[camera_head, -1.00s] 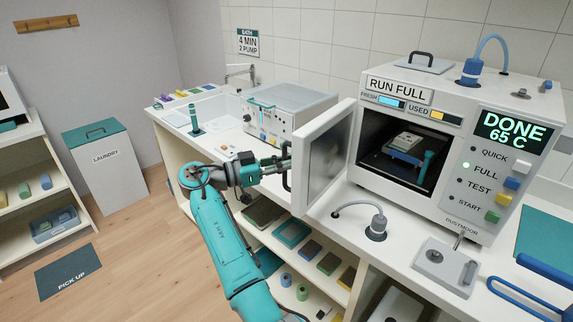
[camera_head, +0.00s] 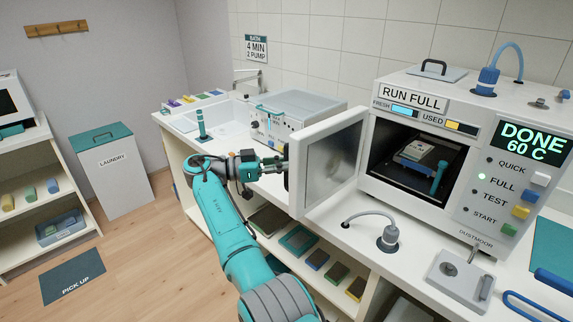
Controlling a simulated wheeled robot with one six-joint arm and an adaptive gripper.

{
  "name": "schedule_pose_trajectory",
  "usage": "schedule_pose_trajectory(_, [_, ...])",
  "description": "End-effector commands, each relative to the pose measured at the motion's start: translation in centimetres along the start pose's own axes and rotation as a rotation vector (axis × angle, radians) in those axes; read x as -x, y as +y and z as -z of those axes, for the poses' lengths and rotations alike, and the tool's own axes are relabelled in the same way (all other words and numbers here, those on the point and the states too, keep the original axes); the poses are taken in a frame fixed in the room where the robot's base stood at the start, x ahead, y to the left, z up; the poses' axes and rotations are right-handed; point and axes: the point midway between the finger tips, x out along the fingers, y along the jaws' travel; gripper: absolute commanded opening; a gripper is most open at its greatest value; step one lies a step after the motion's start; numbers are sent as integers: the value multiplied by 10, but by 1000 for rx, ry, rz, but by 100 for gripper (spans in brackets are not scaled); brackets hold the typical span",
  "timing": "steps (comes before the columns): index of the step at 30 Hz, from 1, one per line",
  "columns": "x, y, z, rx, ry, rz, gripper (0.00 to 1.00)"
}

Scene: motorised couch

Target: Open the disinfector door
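The disinfector (camera_head: 385,205) stands on the counter at the right, its display (camera_head: 527,141) reading DONE 60 C. Its white-framed door (camera_head: 331,160) stands wide open, swung out to the left. Inside the chamber lie a grey-white item (camera_head: 416,150) and a teal upright piece (camera_head: 438,178). My gripper (camera_head: 281,165) is at the outer side of the door, by its dark handle (camera_head: 288,181). The fingertips are small and partly hidden there, so I cannot tell whether they are shut on the handle.
A grey lidded bath unit (camera_head: 295,105) and a sink (camera_head: 215,117) stand behind my gripper. A bent tap-like fitting (camera_head: 388,238) rises from the counter before the disinfector. Shelves below hold several small items.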

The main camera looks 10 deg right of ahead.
Motion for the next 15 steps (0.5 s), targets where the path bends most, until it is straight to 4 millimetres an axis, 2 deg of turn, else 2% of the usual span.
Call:
schedule_pose_trajectory(8, [1,0,-2,4,-1,1,0])
schedule_pose_trajectory(9, [1,0,-2,3,-1,2,23])
schedule_pose_trajectory(11, [1,0,-2,3,-1,2,38])
schedule_pose_trajectory(15, [1,0,-1,2,0,1,39])
